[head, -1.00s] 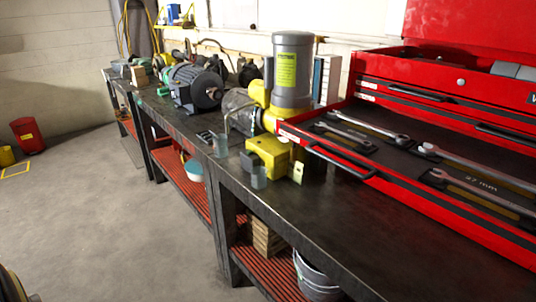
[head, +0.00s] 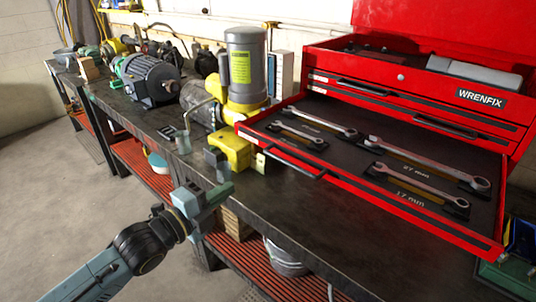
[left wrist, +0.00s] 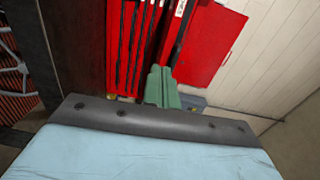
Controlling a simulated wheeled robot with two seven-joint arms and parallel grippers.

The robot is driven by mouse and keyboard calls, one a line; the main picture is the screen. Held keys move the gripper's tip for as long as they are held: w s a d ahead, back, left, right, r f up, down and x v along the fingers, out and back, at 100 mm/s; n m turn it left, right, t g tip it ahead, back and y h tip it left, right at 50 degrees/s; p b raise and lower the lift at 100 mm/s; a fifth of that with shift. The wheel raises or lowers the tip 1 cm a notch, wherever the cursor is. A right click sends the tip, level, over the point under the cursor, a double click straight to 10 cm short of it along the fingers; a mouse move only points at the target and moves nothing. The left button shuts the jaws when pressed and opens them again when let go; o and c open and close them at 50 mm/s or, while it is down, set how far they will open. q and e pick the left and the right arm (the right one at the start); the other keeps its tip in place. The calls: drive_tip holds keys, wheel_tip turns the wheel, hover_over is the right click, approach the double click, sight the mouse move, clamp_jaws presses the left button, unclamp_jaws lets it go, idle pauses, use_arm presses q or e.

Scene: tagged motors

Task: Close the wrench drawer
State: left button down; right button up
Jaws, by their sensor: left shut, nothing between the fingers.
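The wrench drawer (head: 343,165) of the red tool chest is pulled out over the bench. Several wrenches lie in its dark tray, among them a long one (head: 425,163) by a 27 mm label and a shorter one (head: 420,184) by a 17 mm label. A dark bar handle (head: 295,164) runs along the drawer's red front. My left gripper (head: 226,190) is in front of the bench edge, left of and lower than the handle, apart from it. Its green fingers are together and empty, also in the left wrist view (left wrist: 161,86). My right gripper is out of view.
A yellow-and-grey motor (head: 246,70) and its yellow block (head: 232,149) stand close to the drawer's left end. A dark motor (head: 150,80) is farther left. The bench top (head: 300,225) before the drawer is bare. A lower red shelf (head: 245,258) is underneath.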

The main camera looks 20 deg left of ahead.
use_arm(q)
drive_tip(key=r, duration=0.1)
drive_tip(key=p, duration=0.2)
approach(276, 153)
drive_tip(key=shift+m, duration=0.3)
drive_tip(key=x, duration=0.6)
drive_tip(key=shift+w+d, duration=0.1)
drive_tip(key=shift+w, duration=0.25)
drive_tip(key=shift+d+f, duration=0.1)
drive_tip(key=shift+w, duration=0.1)
